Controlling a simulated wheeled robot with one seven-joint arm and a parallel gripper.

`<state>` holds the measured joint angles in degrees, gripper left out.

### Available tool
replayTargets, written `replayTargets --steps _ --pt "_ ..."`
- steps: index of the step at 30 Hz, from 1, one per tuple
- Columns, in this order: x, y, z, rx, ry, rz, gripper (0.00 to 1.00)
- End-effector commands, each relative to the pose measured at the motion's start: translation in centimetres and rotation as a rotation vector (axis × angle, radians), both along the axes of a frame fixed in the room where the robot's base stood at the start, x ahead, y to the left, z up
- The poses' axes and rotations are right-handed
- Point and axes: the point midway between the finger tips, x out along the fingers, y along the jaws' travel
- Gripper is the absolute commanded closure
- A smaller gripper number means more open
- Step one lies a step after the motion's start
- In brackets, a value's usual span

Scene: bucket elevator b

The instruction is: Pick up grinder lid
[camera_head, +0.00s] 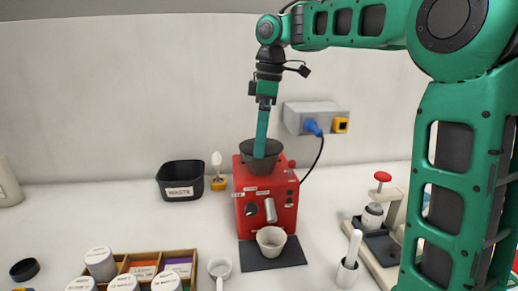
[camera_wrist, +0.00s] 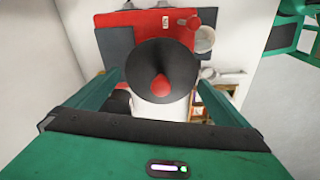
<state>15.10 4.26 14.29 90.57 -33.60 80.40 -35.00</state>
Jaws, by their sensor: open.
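The red grinder (camera_head: 267,195) stands on the counter by the wall with a dark hopper (camera_head: 270,163) on top. In the wrist view a dark round top with a red knob, seemingly the grinder lid (camera_wrist: 160,56), lies below my gripper. The red knob (camera_wrist: 160,86) is near the middle between the fingers. My gripper (camera_head: 261,151) points down at the hopper, and in the wrist view its green fingers (camera_wrist: 160,92) are spread wide on either side of the dark top. They hold nothing. In the head view, a finger hides part of the hopper, and the knob does not show.
A black waste bin (camera_head: 180,183) stands left of the grinder. A pale cup (camera_head: 271,240) is at its front on a dark mat (camera_head: 288,256). A wall outlet (camera_head: 304,117) with a cable is behind. A press-like stand (camera_head: 380,225) is at right, a wooden box (camera_head: 150,262) front left.

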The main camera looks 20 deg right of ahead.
Motion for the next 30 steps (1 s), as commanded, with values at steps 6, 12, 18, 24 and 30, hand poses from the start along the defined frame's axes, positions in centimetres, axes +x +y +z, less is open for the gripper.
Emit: replayTargets --steps 6,12,18,24,30 --pt "0.0 0.1 0.0 0.0 0.0 0.001 0.14" --pt "0.0 0.1 0.0 0.0 0.0 0.001 0.32" --pt "0.0 0.1 0.1 0.0 0.0 0.001 0.32" --pt "0.0 0.1 0.6 0.0 0.001 0.0 0.32" --pt "0.1 -0.1 2.1 0.0 -0.001 0.0 0.32"
